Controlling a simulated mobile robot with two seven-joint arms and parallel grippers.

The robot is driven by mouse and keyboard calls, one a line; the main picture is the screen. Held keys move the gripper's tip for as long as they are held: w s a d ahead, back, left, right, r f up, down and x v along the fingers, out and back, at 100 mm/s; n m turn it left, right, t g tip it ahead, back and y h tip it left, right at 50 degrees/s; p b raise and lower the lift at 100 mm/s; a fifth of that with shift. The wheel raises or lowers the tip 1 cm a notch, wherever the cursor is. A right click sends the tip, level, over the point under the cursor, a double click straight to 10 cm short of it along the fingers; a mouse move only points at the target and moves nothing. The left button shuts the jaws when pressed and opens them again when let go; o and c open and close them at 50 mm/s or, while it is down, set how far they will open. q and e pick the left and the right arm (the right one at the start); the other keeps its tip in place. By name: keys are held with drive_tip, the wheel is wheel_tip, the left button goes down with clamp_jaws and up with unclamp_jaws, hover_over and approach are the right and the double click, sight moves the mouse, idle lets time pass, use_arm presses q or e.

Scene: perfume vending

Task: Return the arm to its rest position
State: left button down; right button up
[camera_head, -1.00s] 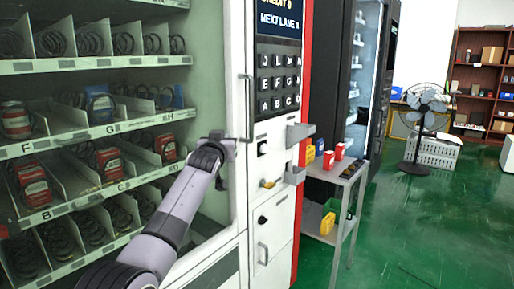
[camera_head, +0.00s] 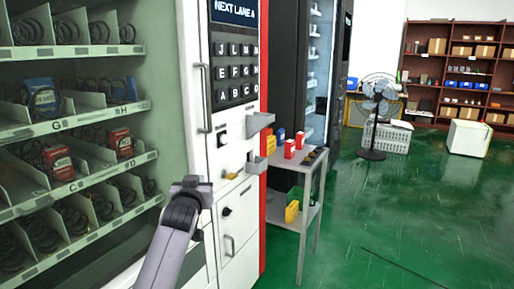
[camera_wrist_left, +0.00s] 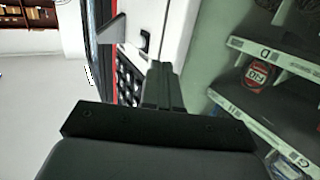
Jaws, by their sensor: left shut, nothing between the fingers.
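My left arm (camera_head: 172,240) rises from the bottom of the head view in front of the vending machine (camera_head: 200,150). Its grey wrist end (camera_head: 190,190) is bent and overlaps the machine's white front, below the keypad (camera_head: 235,72). The fingers are hard to make out in the head view. In the left wrist view, my left gripper (camera_wrist_left: 160,72) points away from the camera, its fingers together and empty. Behind it are the keypad panel (camera_wrist_left: 128,80) and the shelves (camera_wrist_left: 265,110). My right gripper is not in view.
A door handle (camera_head: 205,98) and metal brackets (camera_head: 258,125) stick out from the machine's front. A small grey table (camera_head: 308,165) with red and yellow boxes stands to its right. A fan (camera_head: 376,95) stands farther back. Green floor (camera_head: 420,215) at the right is largely clear.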

use_arm(q)
drive_tip(key=s+a+f+m+g+h+p, duration=0.1)
drive_tip(key=s+a+f+g, duration=0.1)
drive_tip(key=s+f, duration=0.8)
drive_tip(key=s+a+f+g+p, duration=0.1)
drive_tip(key=s+a+f, duration=0.1)
drive_tip(key=s+f, duration=0.9)
drive_tip(key=s+f+g, duration=0.1)
drive_tip(key=s+f, duration=0.2)
drive_tip(key=s, duration=0.4)
drive_tip(key=s+d+f+m+g+h, duration=0.1)
drive_tip(key=s+f, duration=0.2)
drive_tip(key=s, duration=0.4)
drive_tip(key=s+f+m+g+h+p, duration=0.1)
drive_tip(key=s+f, duration=0.1)
drive_tip(key=s, duration=0.6)
drive_tip(key=shift+d+f, duration=0.25)
drive_tip(key=shift+f, duration=0.15)
